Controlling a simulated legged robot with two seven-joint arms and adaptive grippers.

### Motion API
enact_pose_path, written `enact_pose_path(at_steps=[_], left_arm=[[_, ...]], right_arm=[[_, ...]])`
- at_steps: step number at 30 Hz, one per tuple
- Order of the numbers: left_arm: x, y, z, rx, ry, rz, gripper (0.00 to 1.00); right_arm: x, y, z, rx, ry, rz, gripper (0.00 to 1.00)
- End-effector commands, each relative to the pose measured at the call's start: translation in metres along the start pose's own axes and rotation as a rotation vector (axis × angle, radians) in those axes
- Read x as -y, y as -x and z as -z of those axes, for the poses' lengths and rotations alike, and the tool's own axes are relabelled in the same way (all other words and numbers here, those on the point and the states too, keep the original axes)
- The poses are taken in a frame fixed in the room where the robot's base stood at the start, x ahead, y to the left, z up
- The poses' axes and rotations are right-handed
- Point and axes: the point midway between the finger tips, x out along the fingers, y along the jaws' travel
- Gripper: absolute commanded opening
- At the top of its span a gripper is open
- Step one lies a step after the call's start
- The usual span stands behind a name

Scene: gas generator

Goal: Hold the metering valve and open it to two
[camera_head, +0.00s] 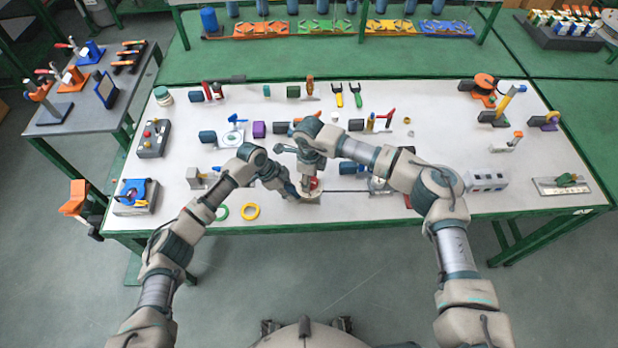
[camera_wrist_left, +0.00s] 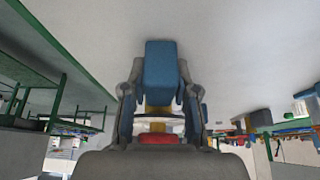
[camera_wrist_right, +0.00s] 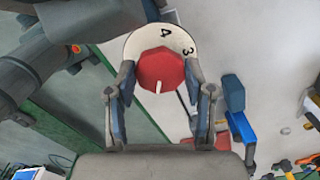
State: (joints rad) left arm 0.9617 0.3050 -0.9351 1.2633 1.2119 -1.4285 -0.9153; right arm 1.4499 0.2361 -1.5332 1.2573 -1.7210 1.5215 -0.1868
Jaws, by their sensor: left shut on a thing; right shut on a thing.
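The metering valve has a red knob (camera_wrist_right: 160,68) over a white dial (camera_wrist_right: 150,38) in the right wrist view. The numbers 4 and 3 show on the dial; the rest is hidden. A white pointer mark on the knob faces toward my right gripper's palm. My right gripper (camera_wrist_right: 160,82) is shut on the red knob. In the left wrist view, my left gripper (camera_wrist_left: 160,95) is shut on a blue block (camera_wrist_left: 161,65), with a red part (camera_wrist_left: 158,138) showing beyond the jaws. In the head view, both grippers meet at the valve (camera_head: 314,184) near the table's front edge.
The white table (camera_head: 330,216) holds many fittings around the valve. My forearms cover part of the middle.

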Motion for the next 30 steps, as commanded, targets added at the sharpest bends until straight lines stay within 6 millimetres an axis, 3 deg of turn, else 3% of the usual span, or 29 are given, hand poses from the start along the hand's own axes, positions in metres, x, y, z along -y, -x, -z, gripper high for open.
enact_pose_path(at_steps=[14, 15, 16, 26, 30], left_arm=[[0.0, 0.0, -0.003, 0.005, 0.002, -0.001, 0.0], [0.0, 0.0, -0.003, 0.005, 0.002, -0.001, 0.0], [0.0, 0.0, -0.003, 0.005, 0.002, -0.001, 0.0], [0.0, 0.0, -0.002, 0.004, 0.002, -0.001, 0.0], [0.0, -0.001, -0.002, 0.004, 0.001, -0.002, 0.0]], right_arm=[[0.003, 0.0, 0.003, -0.007, 0.011, 0.005, 0.18], [0.003, 0.0, 0.003, -0.007, 0.01, 0.005, 0.55], [0.003, 0.0, 0.003, -0.007, 0.01, 0.005, 0.63], [0.002, 0.001, 0.001, -0.002, 0.013, 0.002, 0.64], [0.002, 0.017, 0.001, -0.001, 0.013, 0.003, 0.64]])
